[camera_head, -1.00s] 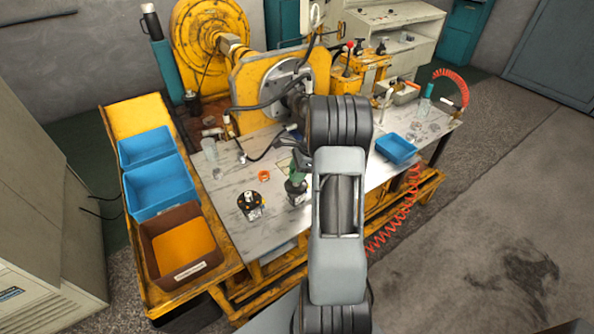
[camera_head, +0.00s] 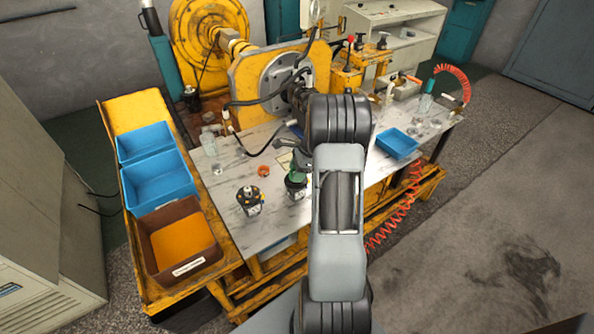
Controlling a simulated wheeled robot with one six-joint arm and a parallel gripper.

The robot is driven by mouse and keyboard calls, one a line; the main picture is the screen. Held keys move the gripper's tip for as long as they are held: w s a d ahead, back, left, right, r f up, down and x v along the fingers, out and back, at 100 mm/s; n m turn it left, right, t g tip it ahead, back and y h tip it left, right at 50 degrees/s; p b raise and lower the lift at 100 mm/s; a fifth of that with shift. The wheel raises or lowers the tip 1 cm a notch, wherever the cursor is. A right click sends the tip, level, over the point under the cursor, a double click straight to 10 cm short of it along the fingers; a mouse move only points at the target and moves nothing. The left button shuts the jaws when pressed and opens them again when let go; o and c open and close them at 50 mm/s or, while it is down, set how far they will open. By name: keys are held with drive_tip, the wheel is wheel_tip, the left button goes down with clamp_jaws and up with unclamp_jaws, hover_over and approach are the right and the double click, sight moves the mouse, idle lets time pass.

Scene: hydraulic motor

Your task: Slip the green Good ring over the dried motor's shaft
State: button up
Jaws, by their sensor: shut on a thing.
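A dark motor (camera_head: 295,190) stands upright on the work table, just left of my forearm. The green ring (camera_head: 297,178) shows as a small green patch at this motor's top. Whether it is around the shaft or only above it, I cannot tell. My gripper (camera_head: 300,170) is just above it, shut on the green ring, its fingertips small and partly hidden by my arm. A second dark motor (camera_head: 249,201) with a shaft pointing up stands to the left. Which motor is the dried one, I cannot tell.
An orange ring (camera_head: 264,171) lies behind the two motors. Blue bins (camera_head: 158,184) and a brown bin (camera_head: 178,243) stand on the yellow rack at left. A blue tray (camera_head: 397,144) is at right. A large yellow machine (camera_head: 255,85) with hoses stands behind the table.

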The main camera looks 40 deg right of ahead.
drive_tip(key=o, duration=1)
drive_tip(key=shift+r, duration=0.15)
wheel_tip(320, 180, up, 6)
drive_tip(key=p, duration=0.5)
drive_tip(key=v, duration=1.3)
drive_tip(key=shift+d+r+b, duration=0.2)
drive_tip(key=shift+r+b, duration=0.1)
